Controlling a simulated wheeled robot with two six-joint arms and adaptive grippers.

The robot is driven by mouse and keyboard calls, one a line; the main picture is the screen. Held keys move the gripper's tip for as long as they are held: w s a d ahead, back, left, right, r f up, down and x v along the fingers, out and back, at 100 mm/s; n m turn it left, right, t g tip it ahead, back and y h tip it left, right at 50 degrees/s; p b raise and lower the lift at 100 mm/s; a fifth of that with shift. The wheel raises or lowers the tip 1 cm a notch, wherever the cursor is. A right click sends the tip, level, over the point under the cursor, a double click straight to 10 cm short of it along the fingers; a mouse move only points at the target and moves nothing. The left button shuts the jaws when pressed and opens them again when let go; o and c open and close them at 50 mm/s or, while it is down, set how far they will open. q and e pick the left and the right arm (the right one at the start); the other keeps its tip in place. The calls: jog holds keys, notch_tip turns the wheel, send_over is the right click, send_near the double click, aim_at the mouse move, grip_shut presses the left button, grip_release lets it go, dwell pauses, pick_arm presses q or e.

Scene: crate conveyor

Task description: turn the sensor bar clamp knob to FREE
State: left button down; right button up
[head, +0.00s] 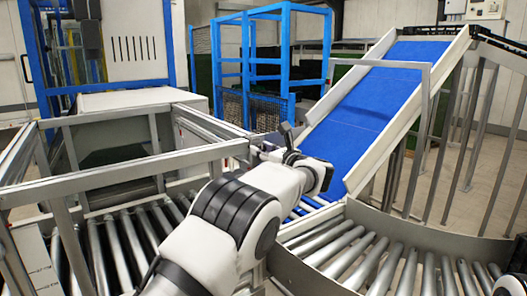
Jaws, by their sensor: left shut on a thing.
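My left gripper (268,152) is in the middle of the head view, at the right end of a grey metal bar (130,177) that crosses over the rollers. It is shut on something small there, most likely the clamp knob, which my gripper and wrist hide. The knob's markings and its setting cannot be read. A small dark upright part (287,133) shows just beyond the gripper; I cannot tell what it belongs to. My right gripper is not in view.
A metal frame stands around the roller conveyor (120,245) at the left. A blue inclined belt (375,95) rises behind to the right. Curved rollers with a metal side guard (420,240) lie at the lower right. A blue cage (270,60) stands at the back.

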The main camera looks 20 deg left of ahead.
pick_arm(q)
jog(key=shift+a+m, duration=0.1)
jog(key=shift+m, duration=0.2)
jog(key=m+b, duration=0.1)
jog(key=m, duration=0.1)
jog(key=shift+m, duration=0.3)
jog(key=m, duration=0.3)
jog(key=shift+r+m, duration=0.15)
jog(key=shift+m, duration=0.25)
jog(key=m+p, duration=0.1)
jog(key=m, duration=0.3)
jog(key=shift+w+m, duration=0.1)
jog(key=shift+m, duration=0.2)
jog(key=m+p, duration=0.3)
jog(key=m, duration=0.2)
jog(key=shift+m, duration=0.4)
